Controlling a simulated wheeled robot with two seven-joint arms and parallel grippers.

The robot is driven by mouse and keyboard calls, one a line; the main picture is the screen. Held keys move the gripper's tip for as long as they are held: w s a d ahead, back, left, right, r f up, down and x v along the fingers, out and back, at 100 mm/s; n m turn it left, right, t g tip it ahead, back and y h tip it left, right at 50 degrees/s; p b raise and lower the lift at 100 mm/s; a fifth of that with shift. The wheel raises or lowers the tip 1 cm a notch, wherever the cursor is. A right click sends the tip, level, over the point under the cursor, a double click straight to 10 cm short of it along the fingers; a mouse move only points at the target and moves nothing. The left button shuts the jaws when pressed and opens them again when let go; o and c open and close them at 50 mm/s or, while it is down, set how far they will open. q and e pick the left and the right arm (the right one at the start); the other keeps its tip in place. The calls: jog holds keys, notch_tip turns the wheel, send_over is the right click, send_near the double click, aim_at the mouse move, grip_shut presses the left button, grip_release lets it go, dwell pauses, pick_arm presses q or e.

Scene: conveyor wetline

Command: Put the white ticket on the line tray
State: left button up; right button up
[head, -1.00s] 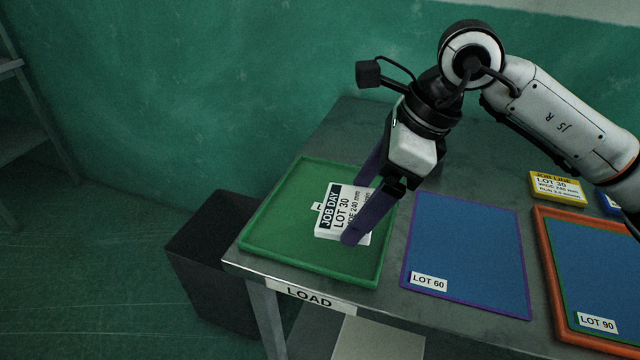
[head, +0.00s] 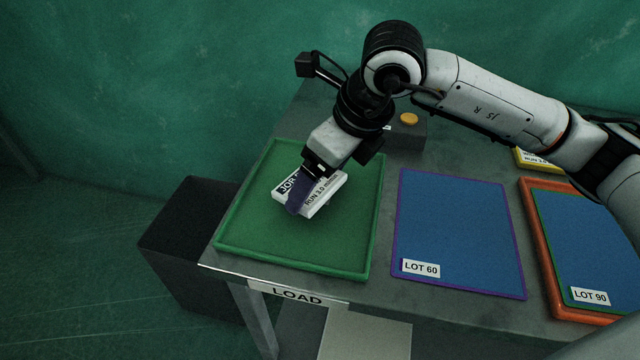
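The white ticket (head: 323,196) shows dark-headed print starting "JOB" and a line "RUN 3.0". My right gripper (head: 300,195) comes down from the upper right with a purple finger across the ticket's face, and appears shut on it; the other finger is hidden. The ticket is tilted over the green tray (head: 262,255), near its middle. I cannot tell whether it touches the tray floor. The green tray stands at the table's left end, above a "LOAD" label. My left gripper is not in view.
A purple-edged blue mat (head: 460,235) marked "LOT 60" lies right of the green tray. An orange-rimmed tray (head: 535,255) labelled "LOT 90" is farther right, with a yellow ticket (head: 537,160) behind. A dark box with an orange button (head: 409,119) stands behind. A dark bin (head: 185,240) stands on the floor left.

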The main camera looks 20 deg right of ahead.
jog(key=shift+f, duration=1.05)
jog(key=shift+f, duration=0.1)
jog(key=o, duration=0.9)
jog(key=shift+o, duration=0.2)
jog(key=shift+d+r, duration=0.1)
jog(key=shift+r, duration=0.45)
jog(key=v, duration=1.1)
jog(key=shift+s, duration=0.15)
